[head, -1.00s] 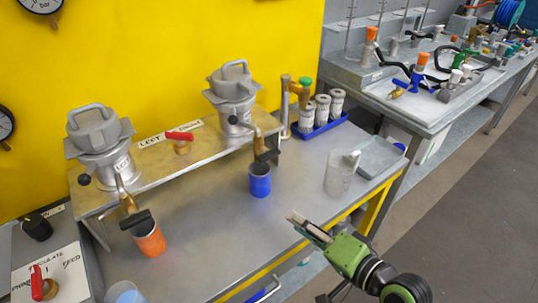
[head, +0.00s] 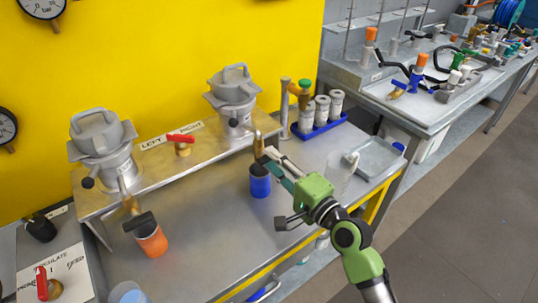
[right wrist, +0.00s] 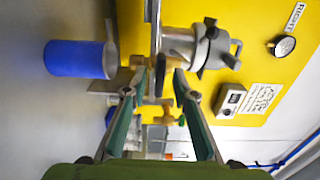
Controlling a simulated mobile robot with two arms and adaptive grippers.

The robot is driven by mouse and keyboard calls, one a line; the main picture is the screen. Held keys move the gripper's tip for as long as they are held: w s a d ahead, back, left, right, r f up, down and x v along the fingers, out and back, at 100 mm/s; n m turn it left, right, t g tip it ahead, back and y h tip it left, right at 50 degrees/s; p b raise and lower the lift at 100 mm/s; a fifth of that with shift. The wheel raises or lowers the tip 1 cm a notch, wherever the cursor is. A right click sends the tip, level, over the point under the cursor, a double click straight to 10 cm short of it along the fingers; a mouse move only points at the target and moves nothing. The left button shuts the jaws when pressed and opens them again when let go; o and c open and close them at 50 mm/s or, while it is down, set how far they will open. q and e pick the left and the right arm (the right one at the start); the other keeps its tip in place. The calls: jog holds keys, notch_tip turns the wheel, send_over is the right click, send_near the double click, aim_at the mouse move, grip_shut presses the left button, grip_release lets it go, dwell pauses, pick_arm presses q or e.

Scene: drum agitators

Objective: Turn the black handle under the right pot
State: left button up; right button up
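The right pot (head: 232,88) is a grey lidded vessel on the metal shelf. It also shows in the right wrist view (right wrist: 188,44). Under it is a brass valve with a black handle (right wrist: 160,74), partly hidden by my gripper in the head view. My right gripper (head: 272,160) is at the handle, just above the blue cup (head: 260,186). In the right wrist view its two green-sided fingers (right wrist: 162,84) are apart, with the dark handle between or just beyond the tips. Contact cannot be made out. My left gripper is not in view.
The left pot (head: 102,140) has its own black handle (head: 139,222) above an orange cup (head: 151,241). A clear beaker (head: 340,172) stands close to my right gripper. A blue rack with white containers (head: 320,125) is behind. The bench middle is clear.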

jog(key=shift+x, duration=1.2)
grip_shut()
